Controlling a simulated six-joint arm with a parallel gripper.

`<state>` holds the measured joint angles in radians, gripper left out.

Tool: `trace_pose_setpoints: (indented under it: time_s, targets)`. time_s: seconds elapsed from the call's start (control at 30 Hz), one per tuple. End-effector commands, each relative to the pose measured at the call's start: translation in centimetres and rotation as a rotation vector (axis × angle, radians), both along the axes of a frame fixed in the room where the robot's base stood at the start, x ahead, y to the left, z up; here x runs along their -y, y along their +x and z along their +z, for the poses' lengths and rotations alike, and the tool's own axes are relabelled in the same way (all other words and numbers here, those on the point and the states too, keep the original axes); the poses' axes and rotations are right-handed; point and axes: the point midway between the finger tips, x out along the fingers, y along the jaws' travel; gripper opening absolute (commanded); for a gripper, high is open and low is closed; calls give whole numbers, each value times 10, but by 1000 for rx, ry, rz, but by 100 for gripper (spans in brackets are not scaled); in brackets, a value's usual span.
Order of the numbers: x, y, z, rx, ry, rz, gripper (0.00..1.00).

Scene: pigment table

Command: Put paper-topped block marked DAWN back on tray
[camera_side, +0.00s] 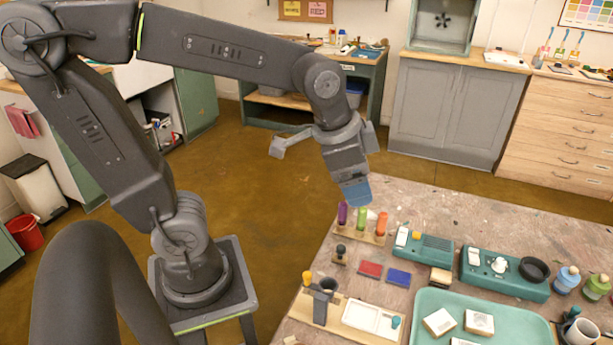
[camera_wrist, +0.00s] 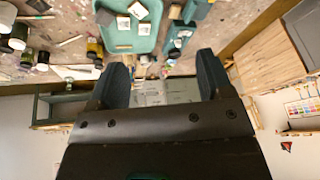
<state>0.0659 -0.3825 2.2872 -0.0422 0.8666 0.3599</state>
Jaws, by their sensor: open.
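The teal tray (camera_side: 520,325) lies at the front right of the table in the side view, and also shows in the wrist view (camera_wrist: 147,43). On it sit pale paper-topped blocks, one at left (camera_side: 439,321), one at right (camera_side: 479,322), and one cut by the lower frame edge. A small pale-topped block (camera_side: 440,278) with a tan side stands off the tray, just beyond its far edge. The marks are too small to read, so I cannot tell which is DAWN. My gripper (camera_side: 356,192) is open and empty above the table's far left edge, away from the blocks.
A rack with purple, green and orange handles (camera_side: 362,222) stands below my gripper. Red (camera_side: 370,269) and blue (camera_side: 398,277) pads lie nearby. Two teal devices (camera_side: 423,247) (camera_side: 505,275) stand behind the tray; bottles (camera_side: 567,280) are at right. The back of the table is clear.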

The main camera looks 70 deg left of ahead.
Motion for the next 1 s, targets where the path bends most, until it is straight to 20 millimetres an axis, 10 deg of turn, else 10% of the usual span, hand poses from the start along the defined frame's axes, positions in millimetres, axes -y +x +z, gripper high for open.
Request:
trace_pose_setpoints:
  time_s: [0.3, 1.0]
  targets:
    - [-22, -68, 3, 103, -102, 347, 73]
    - [-24, -74, 1, 111, -114, 382, 73]
